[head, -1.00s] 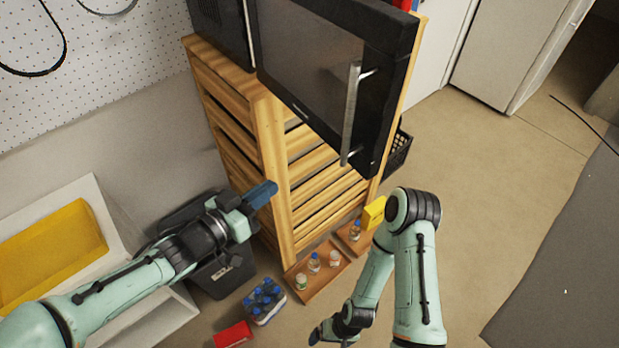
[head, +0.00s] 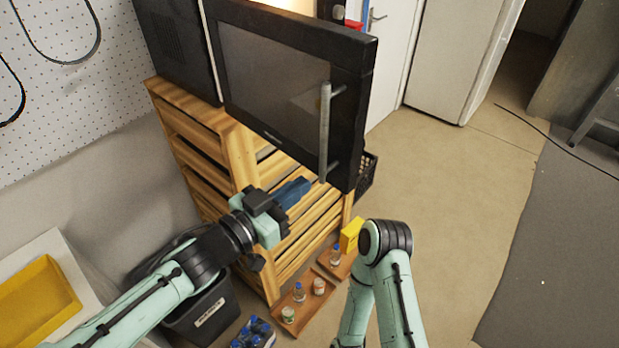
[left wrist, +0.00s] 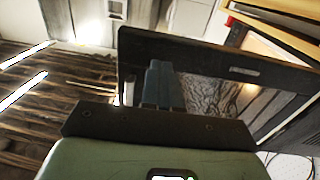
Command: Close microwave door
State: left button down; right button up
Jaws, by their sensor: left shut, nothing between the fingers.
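The microwave door (head: 275,90) is black with a dark glass pane and a long grey vertical handle (head: 324,130) near its right edge. It stands swung open from the black microwave body (head: 175,40) on the wooden slatted rack. My left gripper (head: 306,186) is shut and empty, with its blue fingers just below the door's lower edge, left of the handle's lower end. In the left wrist view the fingers (left wrist: 158,80) overlap the door (left wrist: 210,65); I cannot tell whether they touch it. My right arm hangs at the lower middle; its gripper is out of frame.
The wooden rack (head: 235,150) stands under the microwave. Bottles sit in wooden trays (head: 290,320) on the floor beside a yellow box (head: 351,235). A dark bin (head: 205,310) stands under my left arm.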

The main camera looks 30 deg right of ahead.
pick_arm(q)
jog(key=shift+x, duration=1.85)
jog(key=shift+w, duration=0.1)
